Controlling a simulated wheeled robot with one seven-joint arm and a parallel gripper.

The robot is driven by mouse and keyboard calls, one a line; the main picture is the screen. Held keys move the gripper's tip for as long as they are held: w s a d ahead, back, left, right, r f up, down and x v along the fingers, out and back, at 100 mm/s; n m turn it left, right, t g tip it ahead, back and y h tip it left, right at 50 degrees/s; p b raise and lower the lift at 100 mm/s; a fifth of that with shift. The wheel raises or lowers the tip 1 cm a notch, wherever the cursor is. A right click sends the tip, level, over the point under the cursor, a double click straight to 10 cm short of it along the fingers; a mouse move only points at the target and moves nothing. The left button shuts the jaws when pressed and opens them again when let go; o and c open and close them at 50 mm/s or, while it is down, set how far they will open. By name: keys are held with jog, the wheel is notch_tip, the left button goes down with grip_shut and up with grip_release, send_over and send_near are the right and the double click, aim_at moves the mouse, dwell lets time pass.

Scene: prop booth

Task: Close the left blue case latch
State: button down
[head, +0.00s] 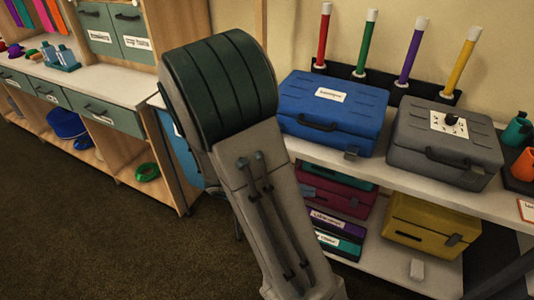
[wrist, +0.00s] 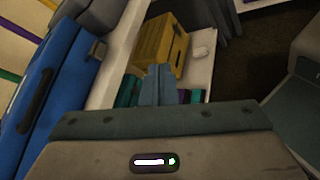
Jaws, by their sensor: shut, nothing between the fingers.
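The blue case (head: 335,98) stands lid-down on the white shelf, with a dark front handle (head: 317,125). Its right latch (head: 351,153) is a small grey tab at the front; I cannot tell whether it is open. The left latch is hidden behind my arm in the head view. The wrist view shows the blue case (wrist: 60,65) at the left edge, with its handle and the right latch (wrist: 97,50). My gripper (wrist: 158,80) is shut and empty, in front of the case and to the right of it in the wrist view. The head view does not show its fingers.
A grey case (head: 445,140) stands right of the blue one. Yellow (head: 430,225) and magenta (head: 335,195) cases fill the lower shelf, below the white shelf edge (head: 400,180). Coloured sticks stand behind. A wooden cabinet (head: 165,150) is on the left; the dark floor before it is clear.

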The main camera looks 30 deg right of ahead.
jog(key=w+a+f+n+t+h+b, duration=0.2)
jog(key=w+f+n+t+h+b, duration=0.1)
jog(key=w+n+t, duration=0.5)
jog(key=w+a+f+n+t+h+b, duration=0.3)
jog(key=w+f+n+t+b, duration=0.1)
jog(key=w+n+t, duration=0.4)
jog(key=f+n+t, duration=0.1)
jog(key=n+t, duration=0.1)
jog(key=t, duration=0.1)
jog(key=shift+w+a+f, duration=0.2)
jog(key=shift+w+f, duration=0.1)
jog(key=shift+f, duration=0.05)
jog(key=x, duration=1)
jog(key=shift+b, duration=0.4)
jog(key=shift+r, duration=0.1)
jog(key=shift+s+a+r+y+p, duration=0.15)
jog(key=shift+y+p, duration=0.15)
jog(key=shift+p, duration=0.6)
